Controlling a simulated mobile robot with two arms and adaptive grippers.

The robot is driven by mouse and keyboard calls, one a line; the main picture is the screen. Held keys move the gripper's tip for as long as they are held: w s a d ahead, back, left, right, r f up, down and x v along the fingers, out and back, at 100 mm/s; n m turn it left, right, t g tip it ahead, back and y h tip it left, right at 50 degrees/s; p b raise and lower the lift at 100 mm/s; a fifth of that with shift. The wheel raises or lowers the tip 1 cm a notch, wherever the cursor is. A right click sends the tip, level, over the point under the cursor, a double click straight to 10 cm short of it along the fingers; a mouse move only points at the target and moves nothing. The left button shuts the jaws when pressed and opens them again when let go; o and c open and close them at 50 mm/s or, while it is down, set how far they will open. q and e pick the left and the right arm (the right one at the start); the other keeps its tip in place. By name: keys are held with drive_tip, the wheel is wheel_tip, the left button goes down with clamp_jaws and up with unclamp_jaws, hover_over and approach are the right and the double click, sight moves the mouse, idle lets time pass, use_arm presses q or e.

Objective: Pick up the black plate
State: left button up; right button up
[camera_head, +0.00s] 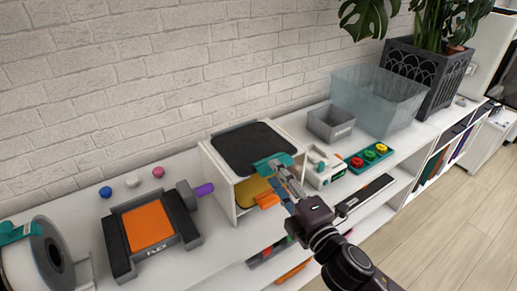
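The black plate (247,147) is a dark, flat sheet with rounded corners. It lies on top of a white open-fronted box (217,181) on the white shelf top. My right gripper (273,176) reaches in from the lower right to the plate's front right corner. A teal piece (268,161) lies at that corner, against the gripper. Whether the fingers touch or close on the plate is too small to tell. My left gripper is not in view.
A yellow item (252,190) sits inside the white box. Left are an orange-topped machine (148,226) and a spool (42,262). Right are a small white-and-green device (322,168), a tray of coloured knobs (369,158), a grey bin (330,125) and a clear tub (375,103).

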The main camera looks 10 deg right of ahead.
drive_tip(key=p+x, duration=0.1)
drive_tip(key=x, duration=0.3)
drive_tip(key=shift+w, duration=0.25)
drive_tip(key=shift+s, duration=0.1)
drive_tip(key=shift+r, duration=0.1)
clamp_jaws()
